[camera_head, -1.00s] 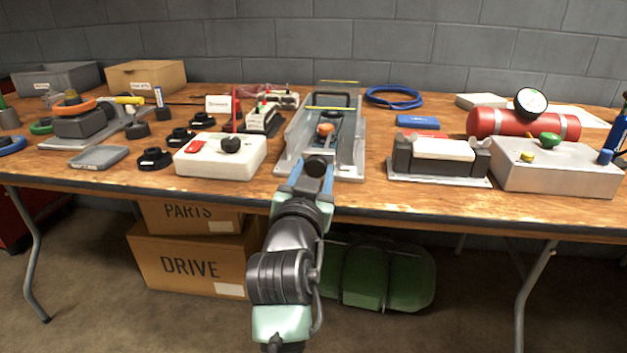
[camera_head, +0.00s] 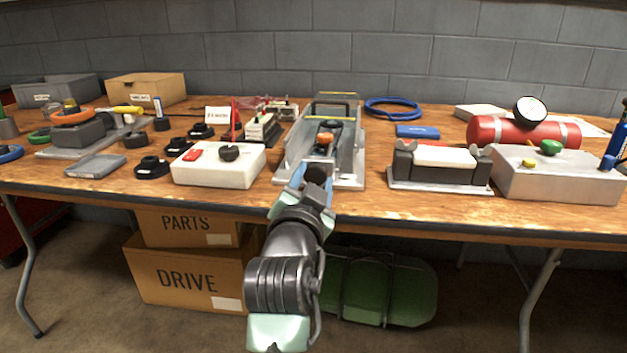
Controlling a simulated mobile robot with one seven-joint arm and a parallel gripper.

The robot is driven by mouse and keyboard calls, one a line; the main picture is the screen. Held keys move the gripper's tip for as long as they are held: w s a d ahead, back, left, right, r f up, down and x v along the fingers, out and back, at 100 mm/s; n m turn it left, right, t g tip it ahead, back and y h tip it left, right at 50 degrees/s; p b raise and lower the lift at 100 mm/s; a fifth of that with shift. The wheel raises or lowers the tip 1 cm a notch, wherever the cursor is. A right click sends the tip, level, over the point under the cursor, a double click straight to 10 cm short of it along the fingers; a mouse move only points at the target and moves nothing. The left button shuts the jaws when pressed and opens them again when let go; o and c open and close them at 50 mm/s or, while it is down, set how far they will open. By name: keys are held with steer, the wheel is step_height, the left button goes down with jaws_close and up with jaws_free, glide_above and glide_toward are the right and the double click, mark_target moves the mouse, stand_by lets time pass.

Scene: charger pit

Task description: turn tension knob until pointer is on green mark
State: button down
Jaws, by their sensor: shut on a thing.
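The metal tension rig (camera_head: 348,172) stands at the middle of the table, a long grey channel with raised sides. An orange knob-like part (camera_head: 324,138) and a dark belt or pulley part (camera_head: 333,128) sit inside it. At its front end is a dark round knob (camera_head: 316,173), which looks like the tension knob. My gripper (camera_head: 313,179) reaches it from the front, its blue fingers on either side, shut on the knob. The fingers and wrist hide part of the knob. I cannot make out the pointer or the green mark.
A white box with a black knob (camera_head: 218,172) stands close left of the rig. A black-and-white clamp block (camera_head: 440,183) stands to the right. A grey box with a green button (camera_head: 560,178), a red cylinder (camera_head: 500,133) and a gauge (camera_head: 530,110) are farther right.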

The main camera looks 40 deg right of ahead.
steer(key=shift+c, duration=1.7)
jaws_free()
steer(key=p+v, duration=0.2)
steer(key=v, duration=1.1)
steer(key=shift+p, duration=0.3)
